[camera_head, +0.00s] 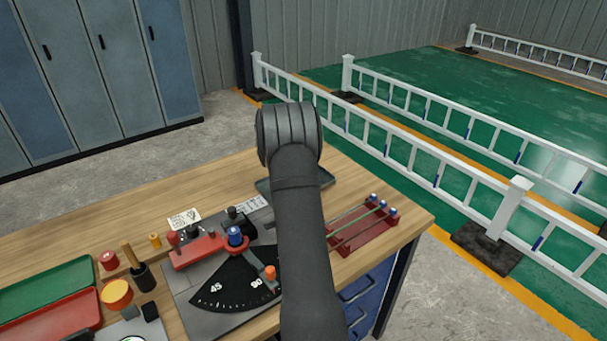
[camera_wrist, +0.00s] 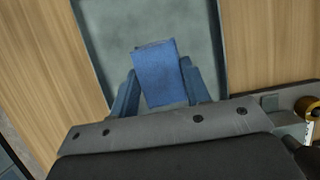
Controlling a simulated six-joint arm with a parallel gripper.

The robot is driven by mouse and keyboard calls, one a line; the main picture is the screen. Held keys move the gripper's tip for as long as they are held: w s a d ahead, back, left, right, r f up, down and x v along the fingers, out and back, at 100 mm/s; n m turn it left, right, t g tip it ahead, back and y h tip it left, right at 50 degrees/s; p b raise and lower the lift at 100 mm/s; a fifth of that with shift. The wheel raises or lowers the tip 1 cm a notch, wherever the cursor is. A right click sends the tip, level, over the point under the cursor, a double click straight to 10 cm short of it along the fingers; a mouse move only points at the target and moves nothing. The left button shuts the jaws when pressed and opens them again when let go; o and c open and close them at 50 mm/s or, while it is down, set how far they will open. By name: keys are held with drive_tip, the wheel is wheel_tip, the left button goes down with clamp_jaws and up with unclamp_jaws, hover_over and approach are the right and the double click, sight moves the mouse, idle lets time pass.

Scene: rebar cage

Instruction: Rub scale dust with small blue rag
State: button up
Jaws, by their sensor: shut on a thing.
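The small blue rag (camera_wrist: 160,75) shows in the wrist view, folded into a small pad. My gripper (camera_wrist: 160,88) is shut on the rag, with a finger on either side of it. Below the rag is a grey tray (camera_wrist: 91,22) on the wooden bench. I cannot tell whether the rag touches the tray's floor. In the head view, part of the grey tray (camera_head: 326,178) shows beside my arm, which hides my gripper and the rag. I cannot make out any scale dust in either view.
The bench (camera_head: 95,227) holds a bending plate with a dark angle dial (camera_head: 232,284), a red rack with rods (camera_head: 365,232), a green tray (camera_head: 50,287) and a red tray (camera_head: 50,322). White railings (camera_head: 400,142) stand beyond the bench.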

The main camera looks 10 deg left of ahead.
drive_tip(key=shift+s+a, duration=2.5)
drive_tip(key=shift+w+d, duration=3.85)
drive_tip(key=shift+d, duration=0.05)
drive_tip(key=shift+w+d+r, duration=0.1)
drive_tip(key=shift+w+r, duration=0.05)
wheel_tip(320, 180, up, 8)
